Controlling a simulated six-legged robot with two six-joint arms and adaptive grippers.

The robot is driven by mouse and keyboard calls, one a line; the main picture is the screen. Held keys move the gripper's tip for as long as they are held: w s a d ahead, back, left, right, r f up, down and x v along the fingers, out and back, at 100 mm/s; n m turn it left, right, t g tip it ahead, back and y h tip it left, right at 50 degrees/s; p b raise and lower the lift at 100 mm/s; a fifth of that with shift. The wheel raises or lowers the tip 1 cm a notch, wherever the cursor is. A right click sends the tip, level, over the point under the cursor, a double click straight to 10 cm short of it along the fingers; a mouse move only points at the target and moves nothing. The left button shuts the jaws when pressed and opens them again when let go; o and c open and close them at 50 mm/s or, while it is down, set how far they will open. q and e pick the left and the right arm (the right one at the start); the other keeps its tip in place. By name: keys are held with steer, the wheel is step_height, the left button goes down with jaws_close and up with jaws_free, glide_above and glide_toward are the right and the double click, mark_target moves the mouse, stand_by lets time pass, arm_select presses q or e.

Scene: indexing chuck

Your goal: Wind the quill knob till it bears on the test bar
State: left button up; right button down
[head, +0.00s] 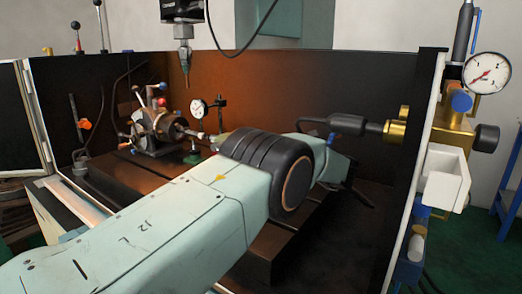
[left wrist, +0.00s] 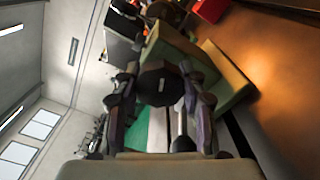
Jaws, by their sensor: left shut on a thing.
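In the left wrist view my left gripper (left wrist: 160,95) has its fingers on both sides of a dark faceted knob, the quill knob (left wrist: 158,84), and is shut on it. An olive-green body, seemingly the tailstock (left wrist: 178,50), stands just beyond the knob. In the head view the indexing chuck (head: 163,124) is at left centre, with the pale test bar (head: 192,133) pointing right from it towards the tailstock's green end (head: 221,139). My left arm hides the knob and gripper there. Whether the quill touches the bar is too small to tell. My right gripper is not in view.
A dial gauge (head: 199,108) stands behind the bar. A spindle probe (head: 184,55) hangs above. A black cylinder with a brass fitting (head: 396,128) juts from the right wall. A larger pressure gauge (head: 486,73) and a white box (head: 443,178) are outside the enclosure at right.

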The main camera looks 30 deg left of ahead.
arm_select(q)
steer(key=m+p, duration=0.1)
steer(key=m, duration=0.4)
steer(key=shift+m, duration=0.3)
steer(key=m+p, duration=0.1)
steer(key=m, duration=0.3)
steer(key=shift+m, duration=0.3)
steer(key=m+p, duration=0.1)
steer(key=m, duration=0.3)
steer(key=shift+r, duration=0.1)
steer(key=shift+m, duration=2.5)
steer(key=o, duration=1.2)
steer(key=shift+c, duration=0.2)
